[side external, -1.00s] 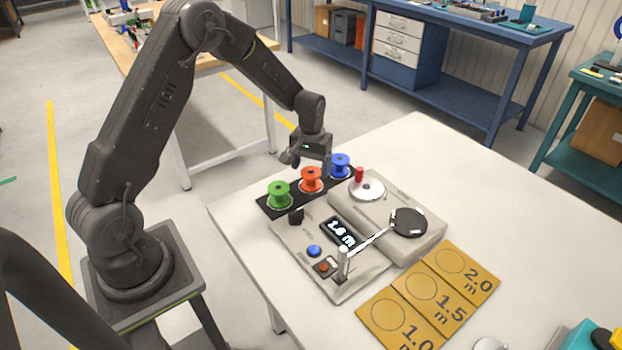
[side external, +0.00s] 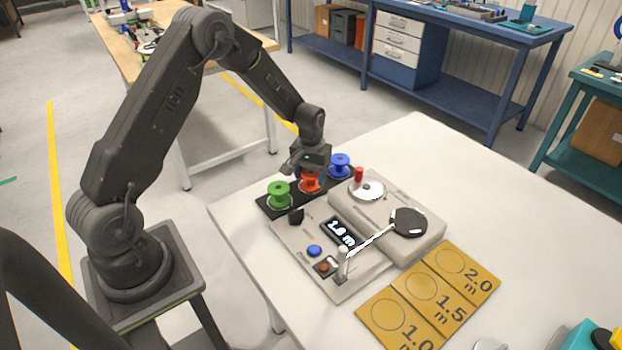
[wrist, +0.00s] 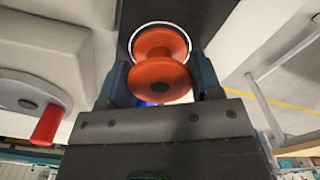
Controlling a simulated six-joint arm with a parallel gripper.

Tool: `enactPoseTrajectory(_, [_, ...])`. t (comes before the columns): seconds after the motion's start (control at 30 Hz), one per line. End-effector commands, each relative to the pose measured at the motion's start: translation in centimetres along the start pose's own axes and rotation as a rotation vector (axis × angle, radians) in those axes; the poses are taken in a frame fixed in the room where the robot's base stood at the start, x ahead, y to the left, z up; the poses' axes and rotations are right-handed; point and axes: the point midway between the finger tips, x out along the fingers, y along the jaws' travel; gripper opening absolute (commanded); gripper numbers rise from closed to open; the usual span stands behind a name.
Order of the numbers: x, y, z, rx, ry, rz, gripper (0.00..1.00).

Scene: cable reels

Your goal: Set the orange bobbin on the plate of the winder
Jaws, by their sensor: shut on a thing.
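The orange bobbin (side external: 310,184) stands in the middle of the black rack (side external: 264,206), between the green and blue bobbins. My gripper (side external: 311,172) is down over it and shut on it. In the wrist view the orange bobbin (wrist: 160,78) sits between the two fingers of my gripper (wrist: 160,84), with a pale ring around its far flange. The winder (side external: 330,247) has a round dark plate (side external: 408,222) at its right and a light disc (side external: 366,189) with a red knob (side external: 359,175) at its back.
The green bobbin (side external: 279,193) and blue bobbin (side external: 340,165) stand close on either side in the rack. A white arm (side external: 368,240) runs from a post to the dark plate. Yellow length cards (side external: 428,293) lie in front. The table's right side (side external: 520,205) is mostly clear.

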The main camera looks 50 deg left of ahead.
Motion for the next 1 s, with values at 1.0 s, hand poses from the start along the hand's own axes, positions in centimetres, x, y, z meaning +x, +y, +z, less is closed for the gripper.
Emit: enactPoseTrajectory(1.0, [-7.6,0.0,0.0,0.0,0.0,0.0,0.35])
